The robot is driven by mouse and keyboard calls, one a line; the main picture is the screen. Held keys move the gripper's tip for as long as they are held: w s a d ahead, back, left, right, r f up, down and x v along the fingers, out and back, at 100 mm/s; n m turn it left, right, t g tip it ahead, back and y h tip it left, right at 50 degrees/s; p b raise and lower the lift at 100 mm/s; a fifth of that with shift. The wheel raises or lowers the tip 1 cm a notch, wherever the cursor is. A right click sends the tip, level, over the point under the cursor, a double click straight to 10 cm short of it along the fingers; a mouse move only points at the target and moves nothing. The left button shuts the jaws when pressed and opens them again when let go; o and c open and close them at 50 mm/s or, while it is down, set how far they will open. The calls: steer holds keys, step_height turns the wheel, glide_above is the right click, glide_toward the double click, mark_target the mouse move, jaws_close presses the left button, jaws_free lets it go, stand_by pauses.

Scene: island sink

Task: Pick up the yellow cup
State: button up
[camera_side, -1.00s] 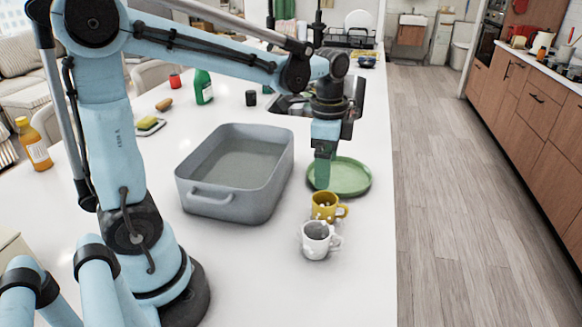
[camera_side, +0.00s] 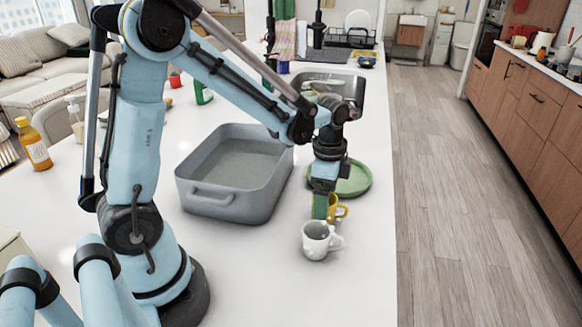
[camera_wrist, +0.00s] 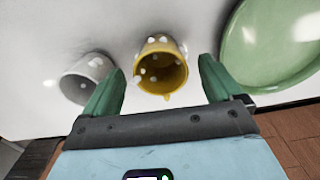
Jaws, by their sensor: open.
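The yellow cup (camera_side: 341,212) stands upright on the white counter, partly hidden by my gripper (camera_side: 321,207) in the side view. In the wrist view the yellow cup (camera_wrist: 160,72), with white dots and an open mouth, lies between and just beyond the two green fingertips of my gripper (camera_wrist: 160,85). The fingers are spread apart with nothing held between them. In the side view the fingers are low, at about the cup's height. I cannot tell whether they touch it.
A white cup (camera_side: 319,241) stands close in front of the yellow cup; it is beside the left finger in the wrist view (camera_wrist: 78,84). A green plate (camera_side: 354,181) lies just behind. A grey basin (camera_side: 232,205) is to the left. The counter's right edge is near.

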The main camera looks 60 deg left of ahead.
steer(key=shift+w+f, duration=0.1)
steer(key=shift+f, duration=1.65)
steer(key=c, duration=1.1)
steer(key=shift+r, duration=0.1)
